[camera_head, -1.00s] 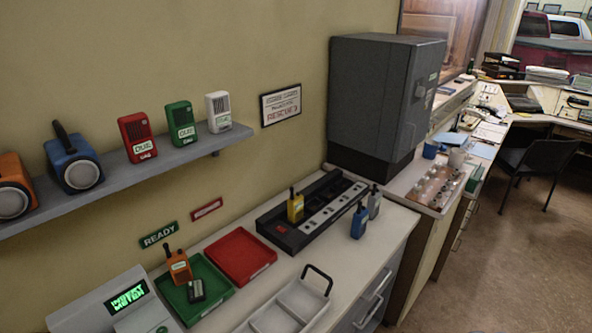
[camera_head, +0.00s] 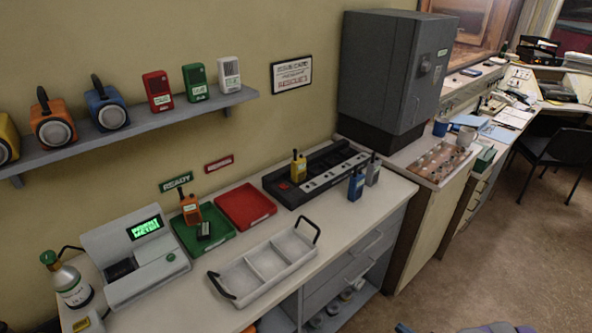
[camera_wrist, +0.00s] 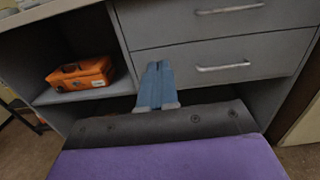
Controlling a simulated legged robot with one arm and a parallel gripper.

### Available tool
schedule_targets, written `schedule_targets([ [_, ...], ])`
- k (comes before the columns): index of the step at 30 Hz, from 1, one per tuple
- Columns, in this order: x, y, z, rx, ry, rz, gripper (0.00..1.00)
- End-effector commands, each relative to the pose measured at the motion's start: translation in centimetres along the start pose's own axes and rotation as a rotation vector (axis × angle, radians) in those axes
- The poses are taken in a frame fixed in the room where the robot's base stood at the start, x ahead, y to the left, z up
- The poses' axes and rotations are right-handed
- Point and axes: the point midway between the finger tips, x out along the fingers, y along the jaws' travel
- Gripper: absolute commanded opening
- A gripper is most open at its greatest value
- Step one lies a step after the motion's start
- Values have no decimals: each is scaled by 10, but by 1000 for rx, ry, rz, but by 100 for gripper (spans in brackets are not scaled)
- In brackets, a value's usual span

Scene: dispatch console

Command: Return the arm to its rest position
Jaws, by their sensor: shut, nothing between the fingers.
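My gripper (camera_wrist: 158,68) shows in the wrist view as two blue fingers pressed together, with nothing between them. It points toward the grey drawer fronts (camera_wrist: 205,48) under the counter and looks apart from them. A dark grey part and a purple part, both seemingly mine, fill the lower wrist view. In the head view only a small blue and purple piece of my arm shows at the bottom edge; the fingers cannot be made out there.
The counter (camera_head: 345,228) holds a grey tray (camera_head: 232,288), green tray (camera_head: 222,243), red tray (camera_head: 245,206), charger rack (camera_head: 328,180) with radios beside it, and a meter (camera_head: 135,255). An orange case (camera_wrist: 80,75) sits on the lower shelf. Floor (camera_head: 470,255) at right is clear.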

Motion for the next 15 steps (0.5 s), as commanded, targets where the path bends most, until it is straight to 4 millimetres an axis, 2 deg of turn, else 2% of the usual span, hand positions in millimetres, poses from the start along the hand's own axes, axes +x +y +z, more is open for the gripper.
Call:
schedule_targets([
  [11,46,9,48,-64,-52,137,0],
  [15,69,17,76,-105,-76,218,0],
])
